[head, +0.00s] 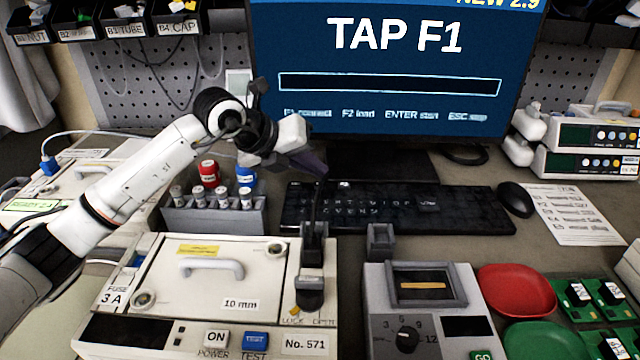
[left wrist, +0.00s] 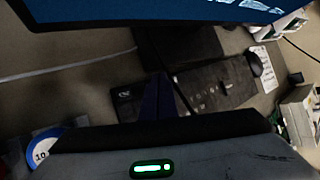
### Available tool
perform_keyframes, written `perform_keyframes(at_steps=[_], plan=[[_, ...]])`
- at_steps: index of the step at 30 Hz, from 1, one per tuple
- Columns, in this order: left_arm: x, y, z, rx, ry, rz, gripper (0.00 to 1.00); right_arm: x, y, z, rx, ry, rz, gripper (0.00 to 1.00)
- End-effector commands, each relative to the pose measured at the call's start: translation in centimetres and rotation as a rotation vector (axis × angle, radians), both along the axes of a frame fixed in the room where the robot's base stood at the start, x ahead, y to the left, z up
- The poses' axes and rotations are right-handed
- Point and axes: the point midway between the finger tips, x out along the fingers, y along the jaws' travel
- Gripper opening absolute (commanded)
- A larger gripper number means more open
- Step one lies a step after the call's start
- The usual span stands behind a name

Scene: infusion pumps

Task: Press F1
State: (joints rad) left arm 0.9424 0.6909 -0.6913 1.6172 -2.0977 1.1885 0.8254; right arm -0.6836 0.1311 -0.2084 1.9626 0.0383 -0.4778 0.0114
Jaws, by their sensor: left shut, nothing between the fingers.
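The black keyboard (head: 455,208) lies on the desk below the monitor (head: 390,60), whose screen reads "TAP F1". My left gripper (head: 318,172) is shut and empty, with its dark fingers pointing down over the keyboard's far left end. Whether the tips touch a key cannot be told. The single F1 key is too small to read, and the fingers cover part of that corner. In the left wrist view the shut fingers (left wrist: 161,88) stand in front of the keyboard (left wrist: 220,85). My right gripper is not in view.
A rack of red- and blue-capped tubes (head: 215,218) stands left of the keyboard. A white box with a handle (head: 215,290) and a grey dial device (head: 425,315) stand in front. A mouse (head: 515,199) lies to the right. A red dish (head: 515,290) is nearer.

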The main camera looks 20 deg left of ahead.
Motion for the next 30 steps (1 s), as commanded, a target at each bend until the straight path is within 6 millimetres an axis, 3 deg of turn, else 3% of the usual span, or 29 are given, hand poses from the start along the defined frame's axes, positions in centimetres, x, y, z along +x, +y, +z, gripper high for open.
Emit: perform_keyframes(at_steps=[30], plan=[[-0.01,-0.01,0.02,0.000,0.000,0.000,0.00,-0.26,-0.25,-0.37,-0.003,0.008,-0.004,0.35]])
